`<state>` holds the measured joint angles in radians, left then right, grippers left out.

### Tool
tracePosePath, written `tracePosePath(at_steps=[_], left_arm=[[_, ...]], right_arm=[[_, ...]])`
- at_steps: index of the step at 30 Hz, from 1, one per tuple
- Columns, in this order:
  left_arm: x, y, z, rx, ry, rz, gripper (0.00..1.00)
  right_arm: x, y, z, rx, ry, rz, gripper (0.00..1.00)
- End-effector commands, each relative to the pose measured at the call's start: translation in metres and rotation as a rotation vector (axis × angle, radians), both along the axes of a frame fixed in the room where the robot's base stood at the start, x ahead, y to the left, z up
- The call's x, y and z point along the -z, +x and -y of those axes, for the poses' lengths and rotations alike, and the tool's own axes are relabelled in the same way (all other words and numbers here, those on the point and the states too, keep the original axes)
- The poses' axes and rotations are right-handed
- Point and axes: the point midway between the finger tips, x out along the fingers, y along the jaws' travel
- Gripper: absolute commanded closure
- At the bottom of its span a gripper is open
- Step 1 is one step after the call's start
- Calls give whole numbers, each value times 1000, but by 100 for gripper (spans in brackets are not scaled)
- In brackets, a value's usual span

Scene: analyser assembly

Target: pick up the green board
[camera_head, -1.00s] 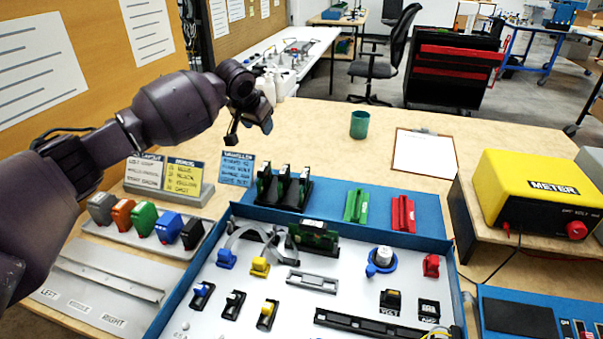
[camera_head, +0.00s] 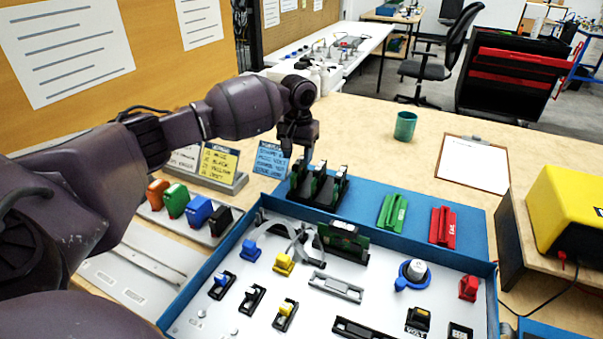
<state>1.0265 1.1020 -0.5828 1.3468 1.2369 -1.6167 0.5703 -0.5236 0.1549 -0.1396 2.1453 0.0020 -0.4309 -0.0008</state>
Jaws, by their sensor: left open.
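A black rack (camera_head: 306,202) holds several upright dark boards with green parts and white tops; one green board (camera_head: 317,181) stands in its middle. Another green board (camera_head: 342,240) stands upright in a holder inside the blue-walled tray (camera_head: 212,263). My left gripper (camera_head: 300,157) is open, pointing down just above the rack's back left part. It partly hides the leftmost board, and I cannot tell whether it touches it. My right gripper is not in view.
A green slotted block (camera_head: 392,212) and a red one (camera_head: 443,224) sit right of the rack. Label stands (camera_head: 220,165) are close to the left. The yellow meter (camera_head: 568,212) is at right.

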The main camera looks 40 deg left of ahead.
Motion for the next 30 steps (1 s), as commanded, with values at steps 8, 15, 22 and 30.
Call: tracePosePath(at_steps=[8, 15, 22, 30], left_arm=[[23, 1, -1, 0, 0, -3, 51], [54, 1, -1, 2, 1, -3, 51], [53, 2, -1, 1, 0, 5, 51], [53, 2, -1, 1, 0, 4, 86]], right_arm=[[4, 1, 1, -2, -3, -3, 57], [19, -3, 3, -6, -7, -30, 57], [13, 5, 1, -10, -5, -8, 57], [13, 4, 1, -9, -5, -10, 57]])
